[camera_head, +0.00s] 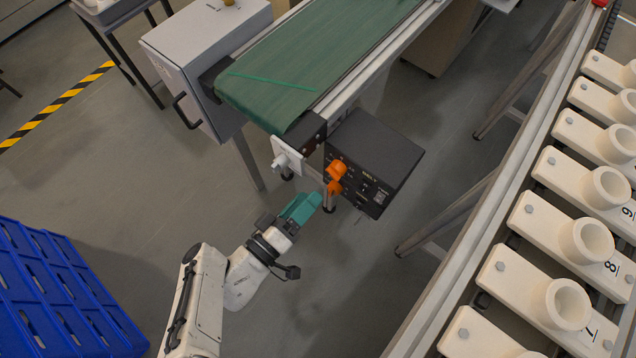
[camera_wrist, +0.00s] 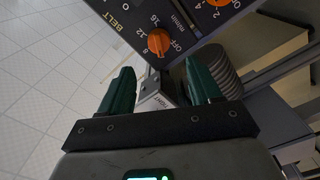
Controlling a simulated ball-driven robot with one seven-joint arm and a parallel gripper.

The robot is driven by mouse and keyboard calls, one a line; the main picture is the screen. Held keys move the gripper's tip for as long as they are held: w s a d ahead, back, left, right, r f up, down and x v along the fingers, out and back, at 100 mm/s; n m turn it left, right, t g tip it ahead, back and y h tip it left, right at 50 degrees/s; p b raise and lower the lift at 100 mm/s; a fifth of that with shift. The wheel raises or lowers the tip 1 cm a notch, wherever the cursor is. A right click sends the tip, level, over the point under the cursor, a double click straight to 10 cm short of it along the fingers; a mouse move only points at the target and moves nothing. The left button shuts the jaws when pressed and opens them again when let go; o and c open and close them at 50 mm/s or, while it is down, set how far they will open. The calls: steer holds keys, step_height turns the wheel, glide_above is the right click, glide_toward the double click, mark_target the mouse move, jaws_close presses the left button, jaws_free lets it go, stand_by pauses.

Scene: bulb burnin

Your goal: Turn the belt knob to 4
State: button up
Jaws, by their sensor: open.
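The black control box (camera_head: 372,160) hangs at the near end of the conveyor in the head view, with two orange knobs on its front face, an upper one (camera_head: 338,168) and a lower one (camera_head: 333,187). In the wrist view, the panel carries the word BELT. One orange knob (camera_wrist: 159,41) has 8, 12, 16 and OFF around it. The other orange knob (camera_wrist: 220,2), at the top edge, has 2, 4 and OFF near it and is partly cut off. My gripper (camera_wrist: 160,75) is open, its teal fingers apart, pointing toward the panel. In the head view my gripper (camera_head: 306,205) is below and left of the box.
The green conveyor belt (camera_head: 290,70) runs above the box. A grey cabinet (camera_head: 195,60) stands at its left. A white fitting (camera_head: 287,156) sits beside the box. A rack of numbered white holders (camera_head: 540,245) is at right, blue crates (camera_head: 55,290) at lower left. The floor between is clear.

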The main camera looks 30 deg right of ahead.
steer(key=v, duration=0.2)
steer(key=shift+s+a, duration=0.15)
steer(key=shift+a, duration=0.25)
steer(key=shift+r, duration=0.1)
